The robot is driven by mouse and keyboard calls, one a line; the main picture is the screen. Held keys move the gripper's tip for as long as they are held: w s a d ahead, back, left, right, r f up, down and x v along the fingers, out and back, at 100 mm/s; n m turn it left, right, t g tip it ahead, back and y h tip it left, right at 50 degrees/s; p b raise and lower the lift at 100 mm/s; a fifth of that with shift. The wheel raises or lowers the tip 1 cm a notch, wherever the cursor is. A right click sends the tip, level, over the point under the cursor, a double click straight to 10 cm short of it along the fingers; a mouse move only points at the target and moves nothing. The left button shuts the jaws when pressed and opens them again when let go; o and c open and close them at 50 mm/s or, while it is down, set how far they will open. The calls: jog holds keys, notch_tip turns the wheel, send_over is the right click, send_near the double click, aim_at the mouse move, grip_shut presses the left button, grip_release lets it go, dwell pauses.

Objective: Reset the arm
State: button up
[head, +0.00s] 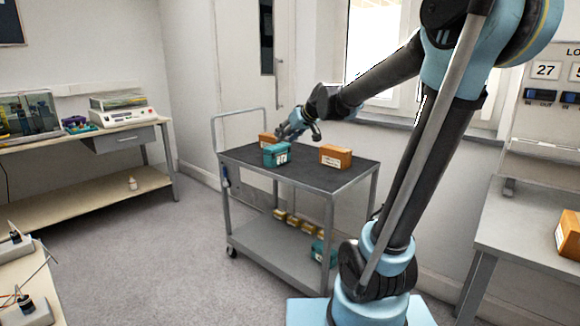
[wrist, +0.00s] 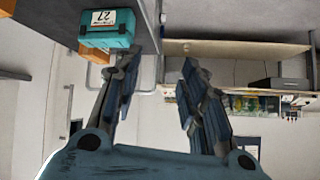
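My gripper (head: 298,127) is over the cart's top, at its back edge, just above and behind a teal case in the head view. In the wrist view my gripper (wrist: 157,88) has its two fingers spread apart with nothing between them. The teal case (head: 277,156) stands on the cart's top. In the wrist view the teal case (wrist: 108,28), labelled 27, lies beyond the left finger, outside the grip. My arm reaches out from the right, bent at the elbow.
The grey cart (head: 232,153) also carries an orange box (head: 336,157) and another orange box (head: 267,139). Its lower shelf holds several brass-coloured pieces and a teal case (head: 318,252). A bench (head: 95,136) stands left, a grey table (head: 520,215) right. Floor left of the cart is clear.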

jog(key=s+d+f+m+g+h, duration=0.2)
jog(key=s+d+f, duration=0.4)
jog(key=s, duration=0.5)
jog(key=s+d+f+m+g+h, duration=0.2)
jog(key=s+d+f, duration=0.5)
jog(key=s, duration=0.4)
jog(key=s+d+f+m+g+h, duration=0.1)
jog(key=s+d+f+m+h, duration=0.1)
jog(key=s+d+f, duration=0.5)
jog(key=s+f, duration=0.2)
jog(key=s, duration=0.2)
jog(key=shift+s+d+g+h, duration=0.2)
jog(key=shift+g+h, duration=0.1)
jog(key=shift+g, duration=0.1)
jog(key=shift+w, duration=0.1)
jog(key=shift+w+f, duration=0.2)
jog(key=shift+w, duration=0.15)
